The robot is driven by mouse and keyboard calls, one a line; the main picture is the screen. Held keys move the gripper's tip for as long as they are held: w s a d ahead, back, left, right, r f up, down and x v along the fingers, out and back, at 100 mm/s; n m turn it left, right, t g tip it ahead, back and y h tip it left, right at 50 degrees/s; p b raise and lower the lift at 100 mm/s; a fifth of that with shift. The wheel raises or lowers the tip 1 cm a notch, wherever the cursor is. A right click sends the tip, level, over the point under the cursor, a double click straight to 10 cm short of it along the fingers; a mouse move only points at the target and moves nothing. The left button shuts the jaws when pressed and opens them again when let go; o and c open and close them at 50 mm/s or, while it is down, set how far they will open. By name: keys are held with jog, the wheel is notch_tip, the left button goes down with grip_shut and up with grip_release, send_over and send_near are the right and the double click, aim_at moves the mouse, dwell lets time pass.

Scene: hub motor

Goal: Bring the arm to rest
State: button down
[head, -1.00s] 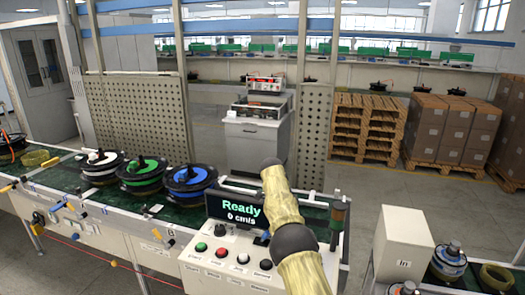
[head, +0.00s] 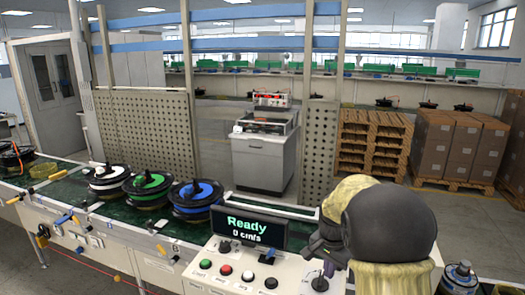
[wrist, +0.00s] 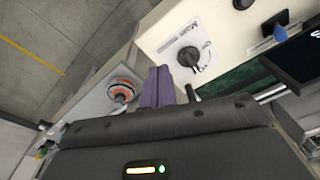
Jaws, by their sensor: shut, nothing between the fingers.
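My arm (head: 385,225), in a yellowish sleeve with dark round joints, is folded large and close at the lower right of the head view. My gripper (wrist: 158,84) shows in the wrist view as purple fingers closed together, with nothing between them. It appears apart from the things around it.
A control panel (head: 225,272) with buttons and a "Ready" display (head: 250,228) stands left of my arm. Its dark knob (wrist: 188,56) appears near my fingers in the wrist view. Several hub motors, including a blue one (head: 196,194), stand on the green conveyor. A motor (head: 460,279) is at right.

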jog(key=s+a+f+n, duration=0.1)
jog(key=s+n, duration=0.3)
jog(key=s, duration=0.6)
jog(key=s+a+f+n+t, duration=0.1)
jog(key=s+n, duration=0.4)
jog(key=s, duration=0.5)
jog(key=shift+s+a+f+t+y, duration=0.15)
jog(key=shift+s+a+t+y, duration=0.15)
jog(key=shift+s+a, duration=0.1)
jog(key=shift+w, duration=0.1)
dwell(0.4)
